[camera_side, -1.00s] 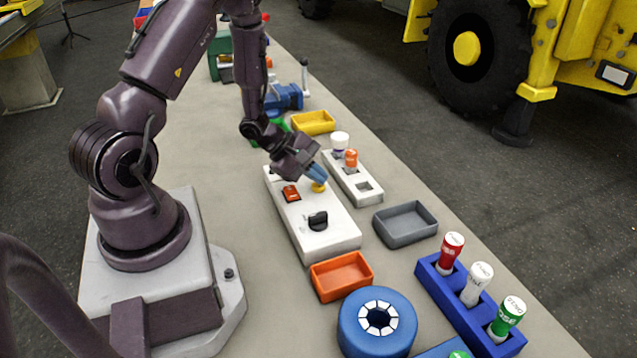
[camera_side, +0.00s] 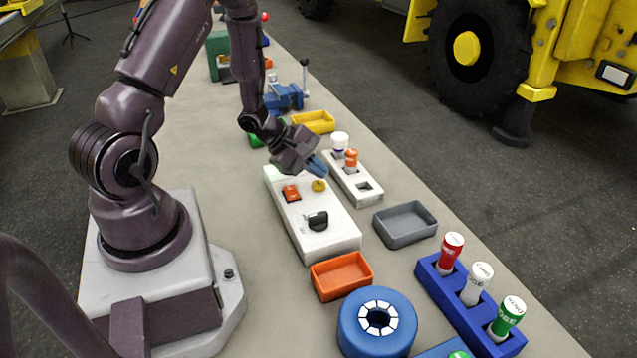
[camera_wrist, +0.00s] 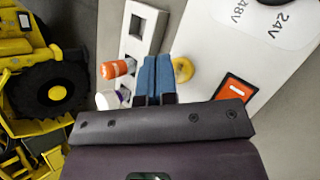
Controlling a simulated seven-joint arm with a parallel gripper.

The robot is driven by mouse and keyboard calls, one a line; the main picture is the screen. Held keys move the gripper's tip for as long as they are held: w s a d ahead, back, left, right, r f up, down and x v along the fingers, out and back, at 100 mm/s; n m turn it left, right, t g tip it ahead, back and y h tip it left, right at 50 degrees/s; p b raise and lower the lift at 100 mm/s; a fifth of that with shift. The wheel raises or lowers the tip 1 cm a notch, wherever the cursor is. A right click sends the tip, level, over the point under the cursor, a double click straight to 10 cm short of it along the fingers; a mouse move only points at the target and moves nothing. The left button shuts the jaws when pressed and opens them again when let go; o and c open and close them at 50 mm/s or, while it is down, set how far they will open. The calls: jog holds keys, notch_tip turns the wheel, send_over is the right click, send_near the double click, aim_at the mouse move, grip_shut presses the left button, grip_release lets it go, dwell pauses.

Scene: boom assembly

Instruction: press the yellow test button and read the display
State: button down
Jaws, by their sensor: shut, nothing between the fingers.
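The yellow button (camera_side: 318,185) is a small round cap on the white panel box (camera_side: 330,239). It also shows in the wrist view (camera_wrist: 184,69), beside the blue fingertips. My gripper (camera_side: 317,167) is shut and empty, its blue fingers a little above the button and apart from it. The wrist view shows the fingers (camera_wrist: 154,66) closed together, left of the button. A pale patch (camera_side: 277,173) at the box's far end may be the display; no reading can be made out.
An orange switch (camera_side: 291,193) and a black knob (camera_side: 317,221) are on the box. Printed "24V" and "48V" (camera_wrist: 281,24) show in the wrist view. A white rack (camera_side: 364,186) with orange-and-white and purple-and-white pieces stands close beside the gripper. A grey tray (camera_side: 405,224) is nearby.

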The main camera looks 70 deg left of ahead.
aim_at(316, 187)
jog(key=shift+r, duration=2.5)
jog(key=shift+s+d+f, duration=0.1)
jog(key=shift+s+d, duration=0.05)
jog(key=shift+d, duration=0.1)
jog(key=s+d+r+m+g+y, duration=0.1)
jog(key=s+d+r+m+y, duration=0.1)
jog(key=s+d+r+m, duration=0.4)
jog(key=s+d+r+m+g+y, duration=0.1)
jog(key=s+d+r+m, duration=0.5)
jog(key=r+m, duration=1)
jog(key=d, duration=0.3)
jog(key=shift+s+r+g+y, duration=0.2)
jog(key=shift+r+g+y, duration=0.05)
jog(key=shift+g+y, duration=0.15)
